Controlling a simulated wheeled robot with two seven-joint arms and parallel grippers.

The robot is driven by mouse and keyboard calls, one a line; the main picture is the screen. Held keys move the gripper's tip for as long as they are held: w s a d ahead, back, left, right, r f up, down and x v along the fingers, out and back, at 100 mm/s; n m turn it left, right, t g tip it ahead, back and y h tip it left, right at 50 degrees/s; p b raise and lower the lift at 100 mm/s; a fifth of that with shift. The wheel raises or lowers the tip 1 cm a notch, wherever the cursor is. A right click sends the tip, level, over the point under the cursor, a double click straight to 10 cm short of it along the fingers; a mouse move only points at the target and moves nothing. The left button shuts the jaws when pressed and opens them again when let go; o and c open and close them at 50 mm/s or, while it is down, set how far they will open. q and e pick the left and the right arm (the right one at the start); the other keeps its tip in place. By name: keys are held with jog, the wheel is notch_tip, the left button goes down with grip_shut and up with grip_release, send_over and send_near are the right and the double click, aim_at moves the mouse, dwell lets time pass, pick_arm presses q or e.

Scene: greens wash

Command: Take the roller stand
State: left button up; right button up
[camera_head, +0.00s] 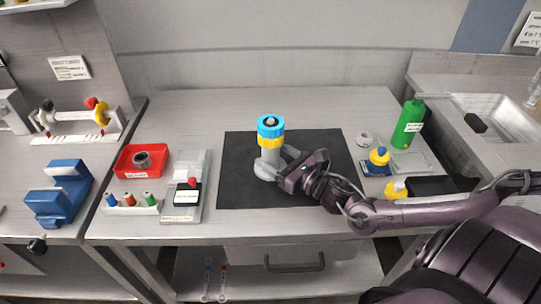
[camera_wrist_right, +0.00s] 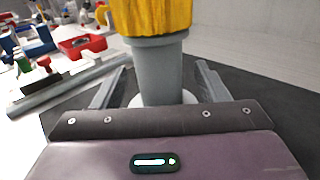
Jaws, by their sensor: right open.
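A grey upright post on a round pale base, taken here as the roller stand (camera_head: 267,158), stands on the black mat (camera_head: 232,195). A yellow ring and a blue ring sit at its top. In the right wrist view the grey post (camera_wrist_right: 160,75) is upright, with the yellow part above it cut off by the frame edge. My right gripper (camera_head: 277,166) is low at the post, one finger on each side of it. The fingers stand apart from the post, with gaps showing in the right wrist view (camera_wrist_right: 155,88). My left gripper is not in view.
Left of the mat are a red tray (camera_head: 128,170), a rack of small bottles (camera_head: 133,206) and a grey scale-like device (camera_head: 180,214). A green bottle (camera_head: 408,125) and yellow-topped items (camera_head: 379,156) stand right. A white frame with coloured knobs (camera_head: 75,138) is far left.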

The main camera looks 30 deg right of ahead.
jog(key=shift+x, duration=0.9)
jog(key=shift+s, duration=0.1)
jog(key=c, duration=1.2)
jog(key=shift+c, duration=0.2)
jog(key=shift+r, duration=0.2)
